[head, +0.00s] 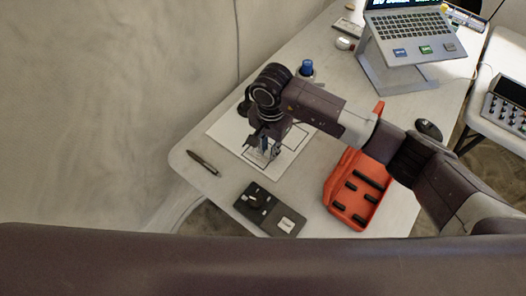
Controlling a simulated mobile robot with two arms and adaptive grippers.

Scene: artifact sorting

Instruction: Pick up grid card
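A white sheet or card with thin black outlines (290,158) lies flat on the table; I cannot tell for sure whether it is the grid card. My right arm comes in from the right, and its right gripper (265,150) points down over the middle of this sheet. The fingers and wrist hide part of the sheet. Something small and bluish shows around the fingertips, too small to tell what it is or whether it is held. My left gripper is not in view.
An orange tray (336,205) with black slots stands right of the sheet. A black case (252,213) lies at the front edge, a dark pen (203,162) at the left. A blue-capped container (306,69) and a laptop on a stand (409,41) are farther back.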

